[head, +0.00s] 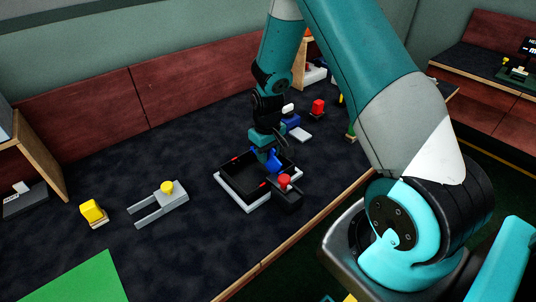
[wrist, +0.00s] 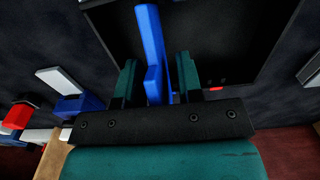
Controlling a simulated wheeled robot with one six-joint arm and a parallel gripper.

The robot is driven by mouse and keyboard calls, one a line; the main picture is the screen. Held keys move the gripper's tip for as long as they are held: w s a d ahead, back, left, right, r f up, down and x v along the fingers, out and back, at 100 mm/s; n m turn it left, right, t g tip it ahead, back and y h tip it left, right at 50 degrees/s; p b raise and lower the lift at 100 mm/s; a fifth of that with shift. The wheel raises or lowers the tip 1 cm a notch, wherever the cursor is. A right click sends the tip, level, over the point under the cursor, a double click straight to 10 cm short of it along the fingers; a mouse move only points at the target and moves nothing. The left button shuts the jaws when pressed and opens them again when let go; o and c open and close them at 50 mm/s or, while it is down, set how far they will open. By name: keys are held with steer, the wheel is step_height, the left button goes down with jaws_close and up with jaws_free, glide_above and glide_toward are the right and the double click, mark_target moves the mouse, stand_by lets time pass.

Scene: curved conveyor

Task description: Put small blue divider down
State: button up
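The small blue divider (wrist: 151,38) is between the two teal fingers of my gripper (wrist: 157,70) in the wrist view and sticks out past their tips. My gripper appears shut on it; the exact contact is partly hidden. In the head view my gripper (head: 266,153) points down over the black tray with a pale rim (head: 232,187), and the blue divider (head: 274,162) shows at its tip. Whether the divider touches the tray's floor or wall cannot be told. The dark tray floor (wrist: 225,40) also shows in the wrist view.
A dark block with a red knob (head: 284,181) sits at the tray's near right corner. A grey fork-shaped piece with a yellow knob (head: 160,202) and a yellow block (head: 92,212) lie left. Behind are a blue block (head: 291,121) and a red piece (head: 318,107).

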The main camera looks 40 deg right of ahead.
steer(key=shift+a+f, duration=0.1)
steer(key=shift+f, duration=0.45)
step_height(320, 180, up, 12)
steer(key=shift+w+r, duration=0.1)
steer(key=s+a+r+n+y, duration=0.1)
steer(key=s+a+r+n, duration=0.1)
steer(key=s+a+r, duration=0.5)
steer(key=s+a+r+n+y+p, duration=0.1)
steer(key=s+a+r+n+y, duration=0.1)
steer(key=s+a+r, duration=0.5)
steer(key=a, duration=0.4)
steer(key=shift+a+n, duration=0.3)
steer(key=shift+n, duration=0.1)
steer(key=shift+o, duration=0.4)
steer(key=s+a+r+n+y, duration=0.1)
steer(key=s+a+r, duration=0.1)
steer(key=s, duration=0.5)
steer(key=shift+s+a+r+n+p, duration=0.3)
steer(key=shift+a+n+p, duration=0.1)
steer(key=shift+a, duration=0.4)
steer(key=shift+s+a, duration=0.15)
steer(key=shift+s, duration=0.2)
